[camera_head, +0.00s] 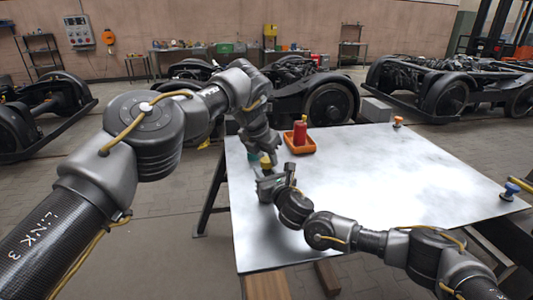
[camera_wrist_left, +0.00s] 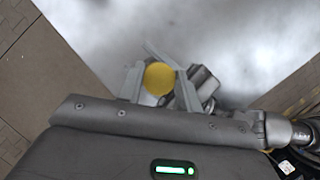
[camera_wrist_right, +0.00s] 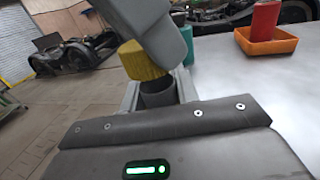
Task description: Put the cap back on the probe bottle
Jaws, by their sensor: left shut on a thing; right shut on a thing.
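The yellow cap (camera_head: 266,162) is held in my left gripper (camera_head: 266,156) near the table's left edge. The cap shows as a round yellow disc between the jaws in the left wrist view (camera_wrist_left: 159,78). My right gripper (camera_wrist_right: 158,95) is shut on a dark grey cylinder, which looks like the probe bottle (camera_wrist_right: 157,93). In the right wrist view the yellow cap (camera_wrist_right: 142,60) is just above the bottle's top and looks tilted against it. I cannot tell whether cap and bottle touch. In the head view the grippers largely hide the bottle.
An orange tray (camera_head: 300,148) with a red bottle (camera_head: 300,132) stands behind the grippers on the pale table (camera_head: 370,185). An orange-topped knob (camera_head: 398,121) and a blue-topped knob (camera_head: 511,188) are at the table's edges. The middle of the table is clear.

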